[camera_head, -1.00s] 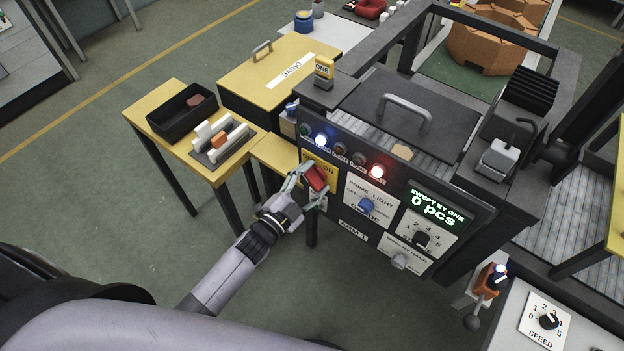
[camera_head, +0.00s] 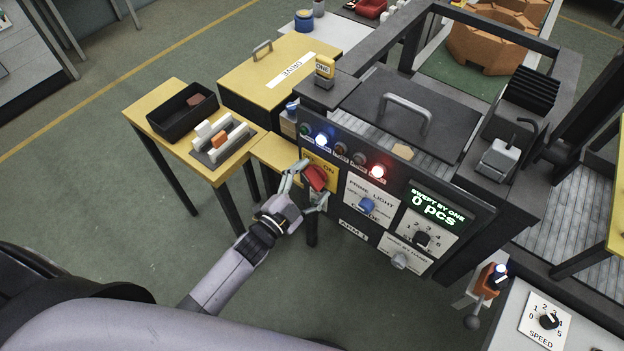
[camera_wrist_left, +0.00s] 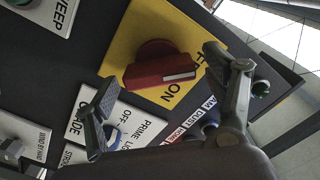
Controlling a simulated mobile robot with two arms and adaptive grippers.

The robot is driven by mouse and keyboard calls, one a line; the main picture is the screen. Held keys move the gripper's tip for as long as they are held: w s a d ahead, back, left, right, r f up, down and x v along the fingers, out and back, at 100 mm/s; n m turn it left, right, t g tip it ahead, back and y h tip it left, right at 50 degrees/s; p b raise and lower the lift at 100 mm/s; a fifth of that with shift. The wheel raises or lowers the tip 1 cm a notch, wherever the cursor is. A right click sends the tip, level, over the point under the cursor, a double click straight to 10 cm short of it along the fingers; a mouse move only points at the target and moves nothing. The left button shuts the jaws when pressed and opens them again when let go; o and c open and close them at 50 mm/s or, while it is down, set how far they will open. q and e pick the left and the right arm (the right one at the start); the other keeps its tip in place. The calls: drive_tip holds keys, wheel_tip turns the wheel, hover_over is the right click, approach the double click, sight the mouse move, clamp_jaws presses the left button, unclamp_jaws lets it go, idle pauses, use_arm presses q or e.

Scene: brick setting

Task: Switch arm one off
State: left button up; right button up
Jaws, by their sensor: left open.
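The red rotary switch (camera_head: 319,177) sits on a yellow OFF-ON plate (camera_head: 332,179) at the left of the dark front panel, above an "ARM 1" label (camera_head: 353,229). In the left wrist view the red switch (camera_wrist_left: 158,66) shows a white mark at its right end, near the lettering; I cannot tell which word it points to. My left gripper (camera_head: 314,184) is open, with its fingers on either side of the switch. In the wrist view its fingers (camera_wrist_left: 160,72) are spread; contact with the switch is unclear. My right gripper is not in view.
The panel (camera_head: 388,226) also carries a blue knob (camera_head: 366,205), a black dial (camera_head: 422,238), a grey knob (camera_head: 399,261) and lit white-blue (camera_head: 321,140) and red (camera_head: 377,171) lamps. A yellow table (camera_head: 172,149) with a black tray (camera_head: 183,112) stands left. Floor space is clear at lower left.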

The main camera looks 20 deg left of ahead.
use_arm(q)
drive_tip(key=v, duration=1.1)
drive_tip(key=shift+s, duration=0.3)
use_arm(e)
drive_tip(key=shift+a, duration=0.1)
use_arm(q)
drive_tip(key=s+a+f+n+g+y+b, duration=0.1)
drive_tip(key=s+f+n+g+y, duration=0.15)
drive_tip(key=f, duration=0.75)
drive_tip(key=s+a+f+n+g+y+b, duration=0.1)
drive_tip(key=s+a+f+n+g, duration=0.2)
drive_tip(key=f, duration=0.7)
drive_tip(key=s+f+n+g+y+b, duration=0.15)
drive_tip(key=s+f, duration=0.25)
drive_tip(key=f, duration=0.6)
drive_tip(key=s+f+n+g, duration=0.1)
drive_tip(key=s+f+g, duration=0.3)
drive_tip(key=s+f, duration=0.4)
drive_tip(key=s+a+f+n+g+y+b, duration=0.1)
drive_tip(key=s+f+g, duration=0.4)
drive_tip(key=s, duration=1)
wheel_tip(320, 180, down, 3)
drive_tip(key=shift+r+n+b, duration=0.1)
drive_tip(key=shift+n+b, duration=0.2)
drive_tip(key=shift+n, duration=0.4)
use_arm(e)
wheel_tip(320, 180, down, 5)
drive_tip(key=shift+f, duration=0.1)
